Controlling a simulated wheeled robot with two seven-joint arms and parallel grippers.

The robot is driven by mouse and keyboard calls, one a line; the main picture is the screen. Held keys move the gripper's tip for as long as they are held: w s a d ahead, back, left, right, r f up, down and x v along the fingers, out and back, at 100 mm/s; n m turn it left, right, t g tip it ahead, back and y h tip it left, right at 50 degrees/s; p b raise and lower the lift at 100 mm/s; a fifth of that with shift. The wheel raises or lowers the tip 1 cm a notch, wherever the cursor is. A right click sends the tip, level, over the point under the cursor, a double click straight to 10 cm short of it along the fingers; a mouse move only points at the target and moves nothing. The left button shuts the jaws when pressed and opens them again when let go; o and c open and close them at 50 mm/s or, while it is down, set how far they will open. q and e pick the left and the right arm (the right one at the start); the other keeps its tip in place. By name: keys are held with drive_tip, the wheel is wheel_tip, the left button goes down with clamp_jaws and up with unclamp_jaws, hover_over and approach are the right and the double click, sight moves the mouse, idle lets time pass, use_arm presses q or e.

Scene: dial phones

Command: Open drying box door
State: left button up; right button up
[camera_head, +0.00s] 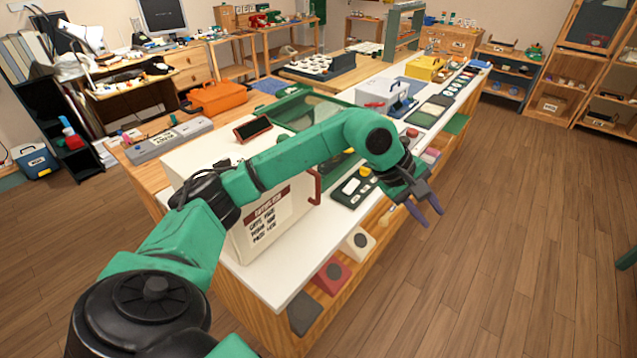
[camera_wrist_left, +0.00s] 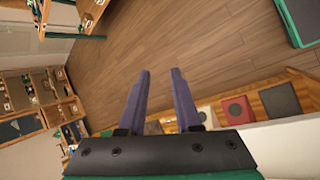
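The drying box is a white box (camera_head: 240,238) on the near end of the long white-topped bench, with a printed sign on its front. A red-brown handle (camera_head: 316,187) stands out at the right side of that front, which looks closed. My left arm passes over the box and hides part of its top and front. My left gripper (camera_head: 428,208) is beyond and right of the handle, out past the bench edge, touching nothing. In the left wrist view its two purple fingers (camera_wrist_left: 161,75) are apart with nothing between them. My right gripper does not show.
The white bench top (camera_head: 275,280) has a shelf below with red, cream and dark blocks (camera_head: 333,274). A dark tray (camera_head: 352,190) and a green open case (camera_head: 300,108) lie behind the handle.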

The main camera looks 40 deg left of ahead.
use_arm(q)
drive_tip(key=a+m+y, duration=0.1)
drive_tip(key=a+y, duration=0.4)
drive_tip(key=a, duration=0.7)
drive_tip(key=g+y, duration=0.2)
drive_tip(key=y, duration=0.3)
approach(318, 180)
drive_tip(key=p+x, duration=0.2)
drive_tip(key=x, duration=1)
drive_tip(key=shift+f+p, duration=0.2)
drive_tip(key=shift+p, duration=0.1)
clamp_jaws()
